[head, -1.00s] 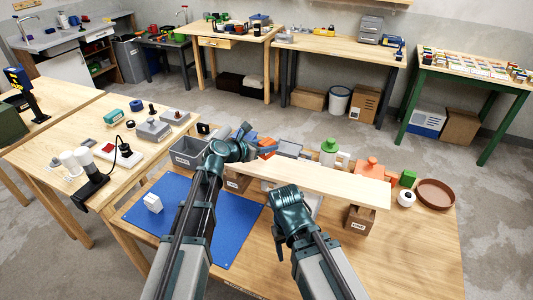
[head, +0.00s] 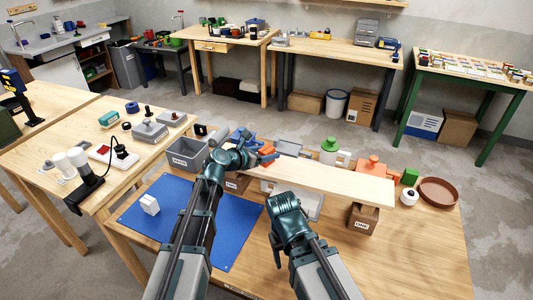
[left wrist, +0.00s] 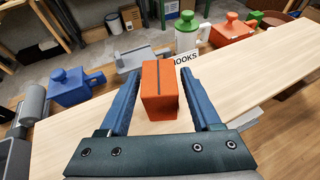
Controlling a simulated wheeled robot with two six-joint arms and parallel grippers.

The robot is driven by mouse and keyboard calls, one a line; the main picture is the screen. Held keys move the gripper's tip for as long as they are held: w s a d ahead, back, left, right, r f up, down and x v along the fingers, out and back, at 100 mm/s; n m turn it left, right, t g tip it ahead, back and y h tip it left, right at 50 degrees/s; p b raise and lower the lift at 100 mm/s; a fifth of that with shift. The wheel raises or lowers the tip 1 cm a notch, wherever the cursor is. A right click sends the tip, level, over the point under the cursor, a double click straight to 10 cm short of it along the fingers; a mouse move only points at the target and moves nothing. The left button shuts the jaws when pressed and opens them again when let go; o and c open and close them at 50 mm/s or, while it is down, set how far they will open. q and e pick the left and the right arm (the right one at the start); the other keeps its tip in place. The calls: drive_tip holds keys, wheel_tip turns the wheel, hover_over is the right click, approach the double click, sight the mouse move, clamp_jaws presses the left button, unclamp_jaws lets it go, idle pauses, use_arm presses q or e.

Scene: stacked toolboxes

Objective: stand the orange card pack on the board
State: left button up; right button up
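The orange card pack (left wrist: 159,92) stands upright on the pale wooden board (left wrist: 100,125) in the left wrist view, with a dark line across its top. My left gripper (left wrist: 160,75) has one finger on each side of it, with thin gaps showing, so it looks open around the pack. In the head view the pack (head: 267,150) is at the left end of the board (head: 330,183), beside my left gripper (head: 264,153). My right gripper (head: 285,205) is at the board's near side; its fingers are not clear.
A blue knobbed box (left wrist: 75,87), a green-lidded jar (head: 329,146) and an orange knobbed container (head: 372,167) stand behind the board. A brown block (head: 362,220) is under its right end. A grey bin (head: 186,153) is at left; a white block (head: 149,204) sits on the blue mat (head: 240,225).

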use_arm(q)
drive_tip(key=shift+o, duration=0.3)
use_arm(e)
drive_tip(key=shift+r, duration=0.1)
use_arm(q)
drive_tip(key=shift+r+p, duration=0.3)
drive_tip(key=shift+p, duration=0.05)
use_arm(e)
drive_tip(key=shift+r, duration=0.25)
use_arm(q)
drive_tip(key=p+v, duration=0.4)
drive_tip(key=v, duration=0.8)
drive_tip(key=s+d+f+m+g+y, duration=0.3)
drive_tip(key=s+d+f+m+g, duration=0.35)
drive_tip(key=s+f+m, duration=0.6)
drive_tip(key=s+a+m+g+y, duration=0.2)
drive_tip(key=s+m, duration=0.3)
drive_tip(key=m, duration=0.4)
drive_tip(key=s+a+f+m+g+y, duration=0.1)
drive_tip(key=s+a+m+y, duration=0.1)
drive_tip(key=s+m+y, duration=0.3)
drive_tip(key=shift+s+a+m+g+y, duration=0.2)
drive_tip(key=shift+a+m+g+y, duration=0.15)
drive_tip(key=shift+m, duration=2)
use_arm(e)
drive_tip(key=shift+r, duration=2.1)
